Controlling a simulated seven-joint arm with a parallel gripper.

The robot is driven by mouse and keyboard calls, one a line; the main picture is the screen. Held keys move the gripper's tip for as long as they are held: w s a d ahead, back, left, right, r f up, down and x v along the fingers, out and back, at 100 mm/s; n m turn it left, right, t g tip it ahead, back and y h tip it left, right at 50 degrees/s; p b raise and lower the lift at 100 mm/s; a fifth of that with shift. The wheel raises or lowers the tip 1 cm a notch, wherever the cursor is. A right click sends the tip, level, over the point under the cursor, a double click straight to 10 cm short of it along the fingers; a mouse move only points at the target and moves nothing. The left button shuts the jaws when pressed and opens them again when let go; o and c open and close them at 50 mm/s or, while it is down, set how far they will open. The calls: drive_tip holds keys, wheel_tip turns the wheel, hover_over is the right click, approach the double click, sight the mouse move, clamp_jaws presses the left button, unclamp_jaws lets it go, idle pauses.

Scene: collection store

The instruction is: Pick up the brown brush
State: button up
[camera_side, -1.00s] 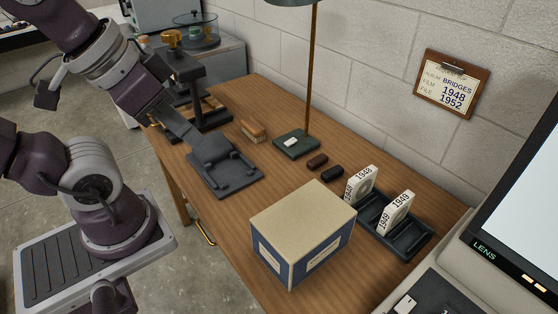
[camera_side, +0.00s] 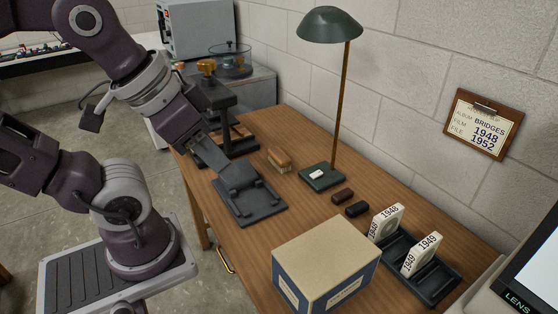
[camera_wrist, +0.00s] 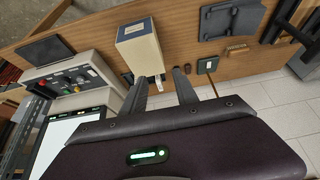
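The brown brush (camera_side: 279,160) lies on the wooden desk, between the dark flat press-like device and the lamp base in the side view. It has a brown back and paler bristles. It also shows small near the top right of the wrist view (camera_wrist: 237,49). My gripper (camera_side: 211,154) appears over the left side of the dark device in the side view, apart from the brush. In the wrist view my gripper's two fingers (camera_wrist: 161,80) are spread with nothing held between them.
The dark device (camera_side: 248,198) lies left of the brush. The green lamp (camera_side: 322,178) stands to its right. Two small dark blocks (camera_side: 350,202), a cardboard box (camera_side: 322,262) and a black rack (camera_side: 428,280) with white cartons are nearer. A black stand (camera_side: 232,120) is behind.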

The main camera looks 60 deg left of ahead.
drive_tip(key=o, duration=0.6)
